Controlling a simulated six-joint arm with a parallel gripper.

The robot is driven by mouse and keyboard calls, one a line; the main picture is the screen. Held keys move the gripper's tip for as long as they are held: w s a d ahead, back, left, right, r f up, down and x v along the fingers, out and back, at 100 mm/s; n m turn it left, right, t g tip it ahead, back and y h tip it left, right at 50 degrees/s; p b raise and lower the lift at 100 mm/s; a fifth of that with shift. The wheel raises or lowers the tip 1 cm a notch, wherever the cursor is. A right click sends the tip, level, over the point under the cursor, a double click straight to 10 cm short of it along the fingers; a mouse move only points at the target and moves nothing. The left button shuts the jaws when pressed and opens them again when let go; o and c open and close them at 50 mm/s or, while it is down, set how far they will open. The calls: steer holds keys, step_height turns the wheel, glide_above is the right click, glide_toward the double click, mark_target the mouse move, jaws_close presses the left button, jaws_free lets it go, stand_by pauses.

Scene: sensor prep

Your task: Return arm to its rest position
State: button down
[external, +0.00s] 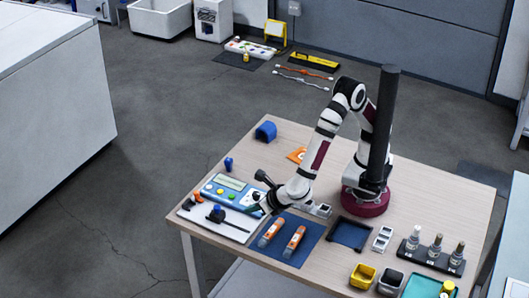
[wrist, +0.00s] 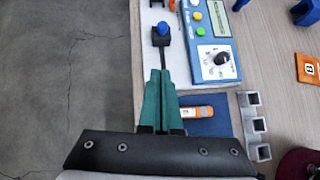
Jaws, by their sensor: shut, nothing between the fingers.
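My gripper (external: 254,208) hangs low over the left front part of the wooden table (external: 330,150), with the arm bent forward and down from its dark red base. In the wrist view its two teal fingers (wrist: 160,73) are together with nothing between them. The tips point at a black holder with a blue knob (wrist: 162,29) on a white board. The arm is reached out over the table.
A blue-and-white meter (external: 228,188) lies beside the gripper. Orange-and-white pens (external: 294,240) lie on a blue mat (external: 304,257). An empty dark tray (external: 350,233), a rack of vials (external: 430,258), a yellow bin (external: 362,275) and a black post (external: 382,130) stand to the right.

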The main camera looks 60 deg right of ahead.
stand_by(0.3)
steer(key=w+d+r+m+g+h, duration=0.25)
steer(key=d+m, duration=0.35)
steer(key=d, duration=0.3)
steer(key=w+d+r+m+g+h, duration=0.1)
steer(key=w+d+r+m, duration=0.15)
steer(key=d+m, duration=0.55)
steer(key=s+d+r+m+g+y, duration=0.1)
steer(key=s+d+r+m+g, duration=0.2)
steer(key=d+m, duration=0.4)
steer(key=s+d+r+m+g+y, duration=0.1)
steer(key=s+d+m+g, duration=0.1)
steer(key=s+d+m, duration=0.45)
steer(key=s+d+m+y, duration=0.1)
steer(key=s+m+y, duration=0.3)
steer(key=m, duration=0.8)
steer(key=s, duration=0.2)
steer(key=shift+s+r+y, duration=0.2)
steer(key=shift+s+y, duration=0.1)
steer(key=shift+y, duration=0.05)
